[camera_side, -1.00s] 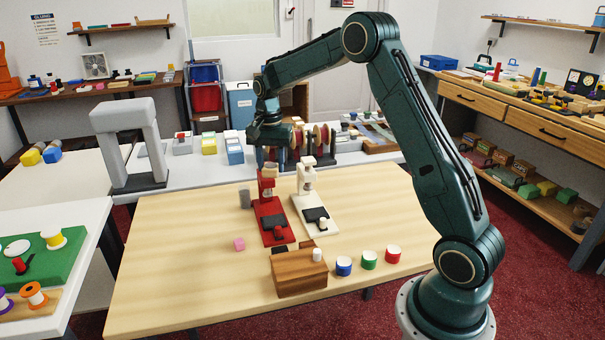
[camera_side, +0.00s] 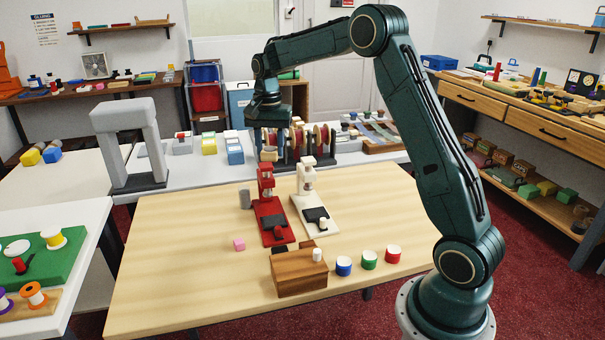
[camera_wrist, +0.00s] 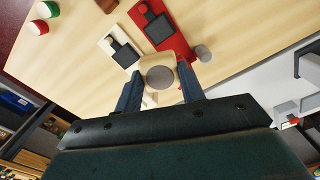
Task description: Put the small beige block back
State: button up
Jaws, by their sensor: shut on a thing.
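A small beige block (camera_wrist: 150,62) with a grey round face is between the two fingers of my gripper (camera_wrist: 158,80) in the wrist view. In the side view my gripper (camera_side: 268,142) is shut on the beige block (camera_side: 268,156), pointing down, and holds it in the air. It appears above and behind the red press (camera_side: 268,212). The white press (camera_side: 311,198) stands to the right of the red one. The lower side of the block is hidden from the wrist view.
A brown wooden block (camera_side: 299,276) with a pale cylinder on top stands at the table's front. Blue, green and red capped pots (camera_side: 369,260) stand to its right. The table's left part is clear.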

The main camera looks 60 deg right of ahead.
jog(key=shift+s, duration=0.15)
jog(key=shift+s+d, duration=0.2)
jog(key=shift+s, duration=0.35)
jog(key=s+f+n, duration=0.2)
jog(key=s+n, duration=0.2)
jog(key=s, duration=1.4)
jog(key=shift+a+n, duration=0.15)
jog(key=shift+n, duration=0.15)
jog(key=shift+f, duration=0.15)
notch_tip(320, 180, down, 16)
jog(key=shift+f, duration=0.1)
jog(key=shift+f, duration=1.9)
jog(key=shift+f, duration=0.1)
